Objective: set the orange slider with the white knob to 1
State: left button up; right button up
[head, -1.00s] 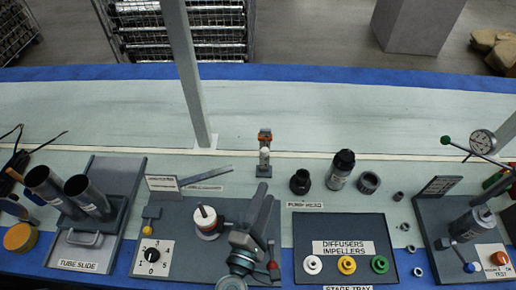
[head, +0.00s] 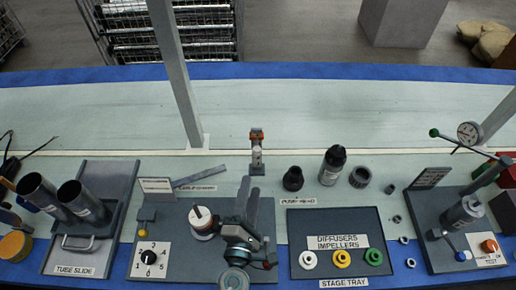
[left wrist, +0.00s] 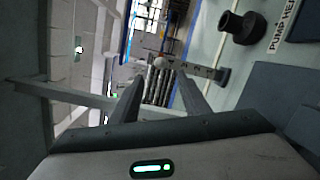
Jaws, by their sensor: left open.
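The slider stands on a small upright post at the middle of the bench in the head view. Its orange block (head: 257,134) is at the top, and a white knob (head: 257,154) shows on its near side. In the left wrist view the white knob (left wrist: 159,62) shows beyond the fingers, by a grey marked rail (left wrist: 203,70); the marks are too small to read. My left gripper (head: 248,184) is open and empty, on the near side of the slider and apart from it. Its two fingers (left wrist: 160,88) point toward the knob. My right gripper is not in view.
A dark board with a numbered dial (head: 149,258) and a white-topped part (head: 202,222) lies around my left arm. Black pump parts (head: 333,164) stand right of the slider. The stage tray (head: 300,222) is at front right. The bench behind the slider is clear.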

pick_arm(q)
jog(key=p, duration=0.1)
send_near(257, 155)
jog(key=w, duration=0.5)
jog(key=w+d+p, duration=0.1)
jog(key=w, duration=0.2)
jog(key=w+d, duration=0.1)
jog(key=w, duration=0.2)
jog(key=shift+w, duration=0.2)
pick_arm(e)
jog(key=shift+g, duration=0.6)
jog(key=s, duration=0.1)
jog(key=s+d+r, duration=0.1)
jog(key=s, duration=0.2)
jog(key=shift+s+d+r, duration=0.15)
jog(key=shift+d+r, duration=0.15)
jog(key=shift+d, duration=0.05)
pick_arm(q)
grip_shut()
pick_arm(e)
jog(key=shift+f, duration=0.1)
